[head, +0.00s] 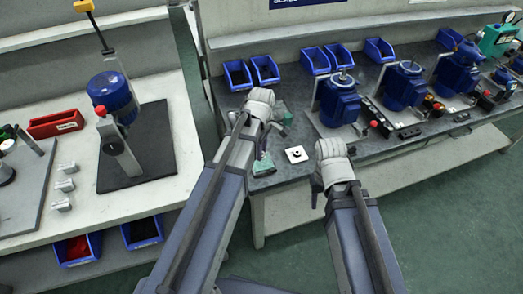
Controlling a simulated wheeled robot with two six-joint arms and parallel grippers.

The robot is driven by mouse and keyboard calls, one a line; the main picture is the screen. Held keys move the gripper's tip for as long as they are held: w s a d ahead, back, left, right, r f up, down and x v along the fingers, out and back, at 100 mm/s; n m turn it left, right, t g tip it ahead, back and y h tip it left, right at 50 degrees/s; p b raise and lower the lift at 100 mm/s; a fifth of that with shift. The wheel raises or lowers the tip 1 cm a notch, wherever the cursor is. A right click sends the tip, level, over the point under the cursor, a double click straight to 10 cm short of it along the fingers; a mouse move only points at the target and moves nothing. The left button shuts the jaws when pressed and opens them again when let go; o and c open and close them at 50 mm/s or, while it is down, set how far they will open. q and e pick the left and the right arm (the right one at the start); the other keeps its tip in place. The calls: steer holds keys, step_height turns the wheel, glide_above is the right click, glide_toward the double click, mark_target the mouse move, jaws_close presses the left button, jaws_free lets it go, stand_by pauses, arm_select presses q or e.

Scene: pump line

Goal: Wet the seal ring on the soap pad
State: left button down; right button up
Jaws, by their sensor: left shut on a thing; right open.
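My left gripper (262,106) is over the left end of the dark-topped bench. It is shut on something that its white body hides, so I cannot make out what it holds. A small white square (296,154) with a dark mark in its middle lies on the bench, right of and below that gripper. A green and grey piece (263,165) is at the bench's front left, partly behind my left arm. I cannot tell for sure which is the soap pad. No seal ring can be made out. My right gripper (331,155) is open at the bench's front edge, right of the white square.
Several blue motors (339,100) stand on plates along the bench, right of my grippers. Blue bins (265,70) line the back. On the left, a pale bench holds a blue-topped press (110,91) and a red bin (55,123). A gap separates the benches.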

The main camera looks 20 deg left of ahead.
arm_select(q)
steer(key=shift+r+p, duration=1.6)
steer(key=shift+r, duration=0.25)
step_height(320, 180, up, 4)
steer(key=p, duration=0.3)
steer(key=shift+f, duration=0.4)
